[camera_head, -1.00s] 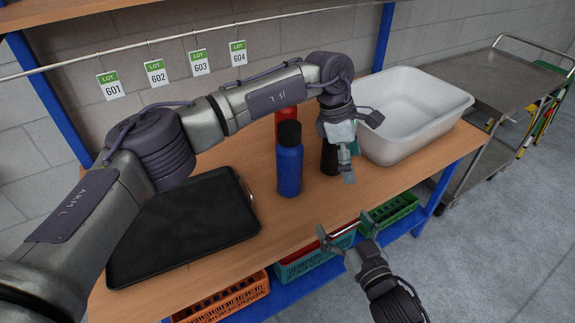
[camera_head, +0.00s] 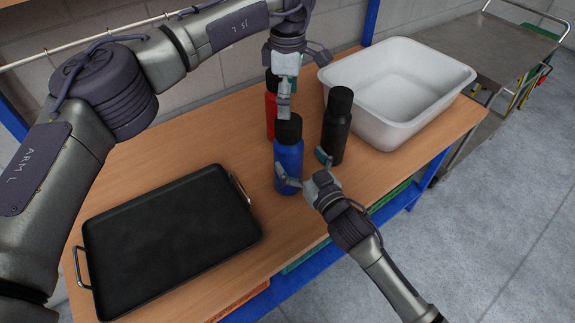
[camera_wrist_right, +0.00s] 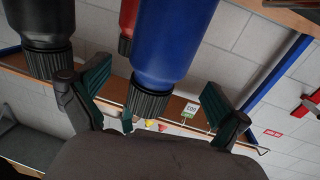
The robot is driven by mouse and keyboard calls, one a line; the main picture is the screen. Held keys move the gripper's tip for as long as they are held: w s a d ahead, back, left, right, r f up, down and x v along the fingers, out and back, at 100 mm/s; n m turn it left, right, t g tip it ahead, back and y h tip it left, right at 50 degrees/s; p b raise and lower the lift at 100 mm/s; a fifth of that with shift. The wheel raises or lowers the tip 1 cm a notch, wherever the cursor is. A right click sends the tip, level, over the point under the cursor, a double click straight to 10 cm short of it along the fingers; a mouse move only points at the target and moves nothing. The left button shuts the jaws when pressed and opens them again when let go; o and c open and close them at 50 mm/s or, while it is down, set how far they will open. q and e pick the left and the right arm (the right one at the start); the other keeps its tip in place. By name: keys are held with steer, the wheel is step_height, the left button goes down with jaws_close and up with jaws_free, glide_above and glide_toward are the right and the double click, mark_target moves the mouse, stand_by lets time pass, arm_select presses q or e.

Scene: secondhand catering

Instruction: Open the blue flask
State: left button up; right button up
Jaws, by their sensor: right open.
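The blue flask (camera_head: 288,168) stands upright on the table with its black ribbed cap (camera_head: 288,129) on. My right gripper (camera_head: 305,168) is open at its front right side, with one finger low in front of the blue body. In the right wrist view, which looks upside down, the blue flask (camera_wrist_right: 172,40) and its cap (camera_wrist_right: 148,101) appear between the open fingers (camera_wrist_right: 155,100); contact cannot be told. My left gripper (camera_head: 285,98) points down just above or behind the cap, seen edge-on; its opening cannot be told.
A black flask (camera_head: 337,130) stands close on the right and a red flask (camera_head: 271,108) just behind. A white tub (camera_head: 395,125) sits at the back right. A black tray (camera_head: 165,235) lies at the left. The table front right is clear.

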mark_target(288, 145)
arm_select(q)
steer(key=shift+s+d+r, duration=0.1)
steer(key=shift+s+d, duration=0.05)
arm_select(e)
steer(key=x, duration=0.4)
steer(key=shift+w+a+r, duration=0.1)
steer(key=shift+w+r, duration=0.05)
steer(key=shift+w, duration=0.25)
steer(key=shift+w+a, duration=0.25)
steer(key=shift+w, duration=0.15)
steer(key=shift+c, duration=0.2)
